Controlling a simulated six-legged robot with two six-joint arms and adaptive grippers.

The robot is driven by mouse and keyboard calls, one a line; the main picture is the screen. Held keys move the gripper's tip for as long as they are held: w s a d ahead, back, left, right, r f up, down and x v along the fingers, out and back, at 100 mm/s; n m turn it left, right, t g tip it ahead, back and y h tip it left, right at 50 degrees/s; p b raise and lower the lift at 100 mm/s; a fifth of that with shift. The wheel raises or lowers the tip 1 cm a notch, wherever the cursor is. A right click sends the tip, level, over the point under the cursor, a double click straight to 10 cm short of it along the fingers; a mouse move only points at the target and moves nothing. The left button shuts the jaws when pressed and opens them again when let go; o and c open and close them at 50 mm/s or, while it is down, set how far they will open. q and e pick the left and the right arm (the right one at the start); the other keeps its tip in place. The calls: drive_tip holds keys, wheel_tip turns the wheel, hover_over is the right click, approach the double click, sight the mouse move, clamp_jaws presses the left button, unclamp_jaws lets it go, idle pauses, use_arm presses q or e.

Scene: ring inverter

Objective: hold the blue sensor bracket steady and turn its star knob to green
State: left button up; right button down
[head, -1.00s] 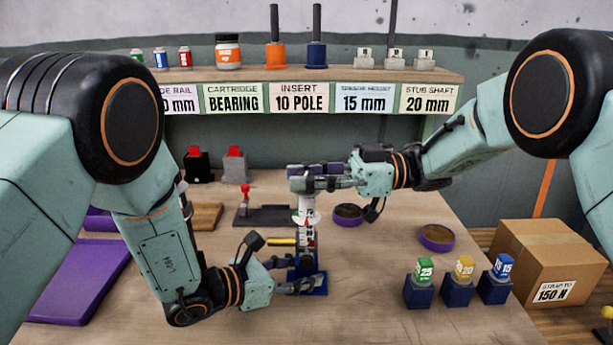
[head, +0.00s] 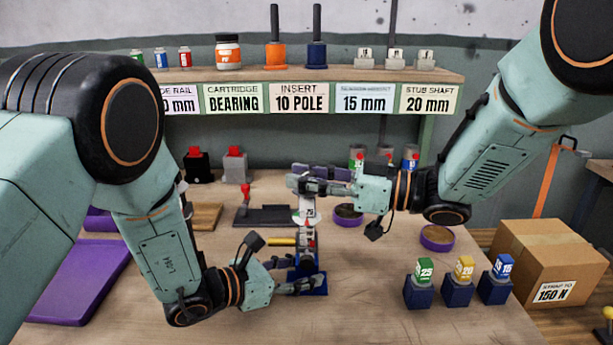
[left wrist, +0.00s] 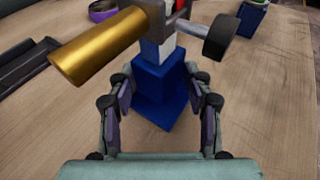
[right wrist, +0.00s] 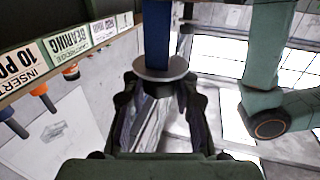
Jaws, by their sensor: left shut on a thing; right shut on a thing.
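The blue sensor bracket (head: 320,285) stands upright on the bench, in the middle of the head view. My left gripper (head: 300,277) is shut on its lower blue block, which shows between the fingers in the left wrist view (left wrist: 158,85). A gold cylinder (left wrist: 100,45) and a black round end (left wrist: 219,36) stick out above that block. My right gripper (head: 308,180) is shut at the top of the bracket's post. Its fingers hide the star knob, so its colour setting cannot be told. The right wrist view shows a blue post and a grey disc (right wrist: 160,70) between the fingers.
Three small blue stands (head: 418,291) with green, yellow and blue tops stand at the right. A black base with a red-topped lever (head: 262,216) stands behind the bracket. The front bench is clear.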

drive_tip(key=m+t+h, duration=0.2)
drive_tip(key=m+t, duration=0.1)
drive_tip(key=t, duration=0.1)
drive_tip(key=shift+a+t, duration=0.1)
drive_tip(key=shift+t, duration=0.2)
drive_tip(key=shift+m+t+h, duration=0.4)
drive_tip(key=shift+m+t, duration=0.1)
drive_tip(key=c, duration=1)
unclamp_jaws()
drive_tip(key=shift+c, duration=0.2)
drive_tip(key=v, duration=1.2)
drive_tip(key=shift+s, duration=0.15)
